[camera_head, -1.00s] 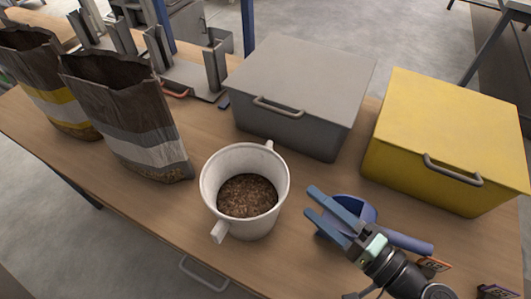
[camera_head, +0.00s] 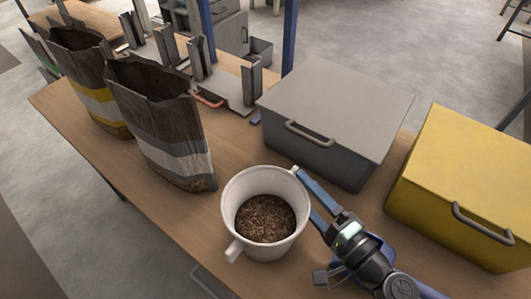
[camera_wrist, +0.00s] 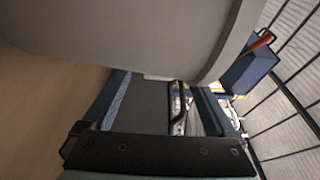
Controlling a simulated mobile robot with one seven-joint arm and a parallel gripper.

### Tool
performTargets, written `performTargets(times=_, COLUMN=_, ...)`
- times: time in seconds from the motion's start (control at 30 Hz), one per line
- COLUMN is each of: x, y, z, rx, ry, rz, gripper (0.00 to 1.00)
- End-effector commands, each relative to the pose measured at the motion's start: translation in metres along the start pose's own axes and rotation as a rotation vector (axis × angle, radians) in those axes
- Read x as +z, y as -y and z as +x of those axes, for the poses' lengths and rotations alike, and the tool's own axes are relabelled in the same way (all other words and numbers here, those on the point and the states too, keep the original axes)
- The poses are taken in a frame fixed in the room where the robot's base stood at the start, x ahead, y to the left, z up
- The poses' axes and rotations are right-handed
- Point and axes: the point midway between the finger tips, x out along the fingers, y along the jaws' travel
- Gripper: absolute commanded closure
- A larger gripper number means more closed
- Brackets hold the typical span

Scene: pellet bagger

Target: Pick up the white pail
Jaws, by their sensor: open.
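The white pail (camera_head: 241,186) stands upright on the wooden table, part filled with brown pellets. It has a lug on its far right rim and another at its near left. My gripper (camera_head: 306,192) is open at the pail's right side, one finger close to the far right lug. Whether the fingers touch the pail I cannot tell. In the wrist view the pail's pale wall (camera_wrist: 130,35) fills the top, just beyond my open gripper (camera_wrist: 165,90).
A grey lidded box (camera_head: 330,110) stands behind the pail, and a yellow box (camera_head: 470,175) at the right. Several open bags, including a brown and grey one (camera_head: 165,125), stand at the left. A blue scoop (camera_head: 342,274) is partly hidden behind my arm.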

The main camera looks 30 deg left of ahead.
Motion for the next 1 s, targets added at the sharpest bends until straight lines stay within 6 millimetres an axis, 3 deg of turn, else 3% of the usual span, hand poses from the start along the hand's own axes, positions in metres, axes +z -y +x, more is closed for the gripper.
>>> performTargets(times=0.2, x=-0.001, y=0.000, z=0.025, rx=0.000, ry=0.000, rz=0.000, gripper=0.08)
performTargets(times=0.47, x=-0.001, y=-0.001, z=0.027, rx=0.000, ry=-0.001, rz=0.000, gripper=0.10)
performTargets(times=0.9, x=-0.001, y=-0.001, z=0.026, rx=0.000, ry=0.000, rz=0.000, gripper=0.89)
performTargets(times=0.97, x=-0.001, y=-0.001, z=0.026, rx=0.000, ry=-0.001, rz=0.000, gripper=1.00)
performTargets(times=1.0, x=-0.001, y=-0.001, z=0.026, rx=0.000, ry=0.000, rz=0.000, gripper=1.00)
